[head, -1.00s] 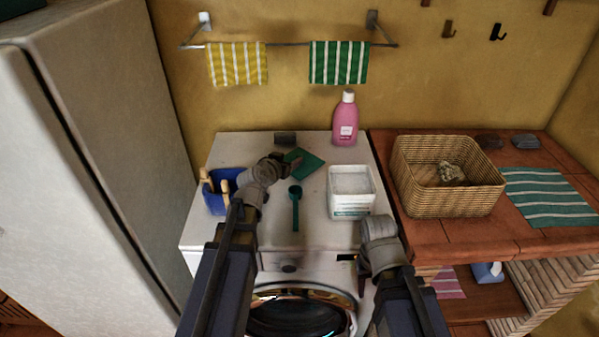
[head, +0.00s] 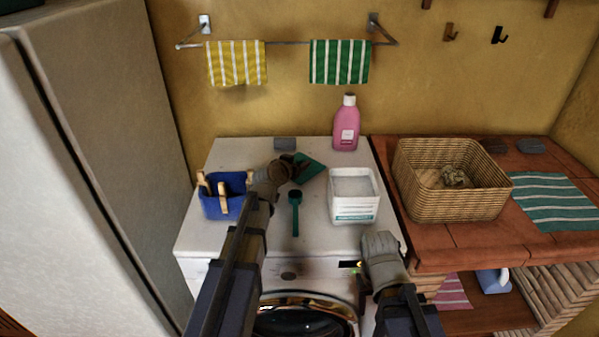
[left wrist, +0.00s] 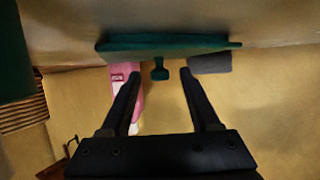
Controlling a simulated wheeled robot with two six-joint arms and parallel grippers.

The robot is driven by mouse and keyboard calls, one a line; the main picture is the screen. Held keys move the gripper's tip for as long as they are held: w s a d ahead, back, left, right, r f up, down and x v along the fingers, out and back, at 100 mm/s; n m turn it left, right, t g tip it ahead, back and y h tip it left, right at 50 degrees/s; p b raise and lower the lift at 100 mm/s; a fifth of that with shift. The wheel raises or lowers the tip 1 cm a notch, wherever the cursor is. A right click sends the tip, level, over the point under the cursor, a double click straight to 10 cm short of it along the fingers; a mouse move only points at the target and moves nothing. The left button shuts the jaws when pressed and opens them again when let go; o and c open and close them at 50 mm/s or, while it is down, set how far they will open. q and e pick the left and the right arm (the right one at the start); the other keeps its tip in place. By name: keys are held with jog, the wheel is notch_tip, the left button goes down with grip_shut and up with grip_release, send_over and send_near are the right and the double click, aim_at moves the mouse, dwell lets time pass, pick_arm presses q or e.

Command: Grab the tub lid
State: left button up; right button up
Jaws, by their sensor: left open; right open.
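The teal square tub lid (head: 308,170) lies on the white washer top behind the white tub (head: 354,211). In the left wrist view the lid (left wrist: 165,42) shows edge-on, with a small knob (left wrist: 160,72) on it. My left gripper (head: 295,163) is at the lid's left side in the head view. In the left wrist view its fingers (left wrist: 158,80) are open, one on each side of the knob, with gaps showing. The tub is open, with white contents. My right gripper (head: 380,245) is in front of the tub, empty; its fingertips are hard to make out.
A teal scoop (head: 295,210) lies left of the tub. A blue basket of clothes pegs (head: 222,203) stands at the left edge. A pink bottle (head: 346,125) and a grey block (head: 285,144) stand at the back. A wicker basket (head: 450,203) sits on the brick counter.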

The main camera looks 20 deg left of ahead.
pick_arm(q)
jog(key=shift+r, duration=0.1)
grip_shut()
dwell(0.4)
